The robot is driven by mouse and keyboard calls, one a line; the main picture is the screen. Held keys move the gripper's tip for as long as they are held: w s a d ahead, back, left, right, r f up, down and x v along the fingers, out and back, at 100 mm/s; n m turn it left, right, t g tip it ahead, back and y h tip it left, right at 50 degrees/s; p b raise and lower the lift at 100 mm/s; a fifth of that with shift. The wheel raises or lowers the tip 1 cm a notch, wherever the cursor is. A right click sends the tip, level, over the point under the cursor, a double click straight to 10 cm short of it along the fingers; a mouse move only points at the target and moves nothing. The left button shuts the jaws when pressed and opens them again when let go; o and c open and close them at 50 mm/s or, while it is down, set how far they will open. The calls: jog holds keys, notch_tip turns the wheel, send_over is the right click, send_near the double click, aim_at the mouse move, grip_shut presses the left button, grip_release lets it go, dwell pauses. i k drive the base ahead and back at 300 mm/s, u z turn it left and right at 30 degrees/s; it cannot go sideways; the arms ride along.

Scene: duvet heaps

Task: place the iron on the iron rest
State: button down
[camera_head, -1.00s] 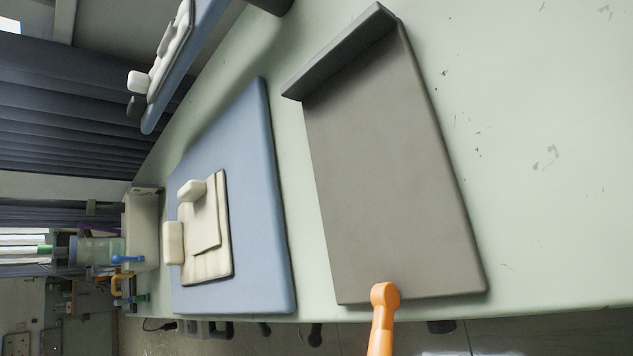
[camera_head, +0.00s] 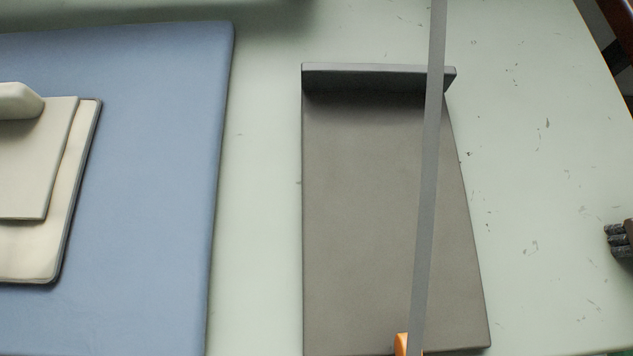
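The iron rest (camera_head: 365,200) looks like a grey-brown flat plate with a raised lip along its far edge. It lies on the pale green table in the middle of the camera_head view. A long thin grey strip (camera_head: 430,170) crosses the view from top to bottom in front of the plate. A small orange piece (camera_head: 402,345) shows beside the strip at the bottom edge. I cannot tell whether the strip or the orange piece belongs to the iron. No whole iron is seen. I cannot make out my gripper's fingers in this view.
A blue board (camera_head: 165,200) with stacked cream pads (camera_head: 40,250) lies left of the plate. A dark ridged object (camera_head: 618,240) is cut off at the right edge. The pale table (camera_head: 550,190) right of the plate is mostly clear.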

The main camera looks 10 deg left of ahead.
aim_at(388, 196)
jog(key=i, duration=0.85)
jog(key=u, duration=0.05)
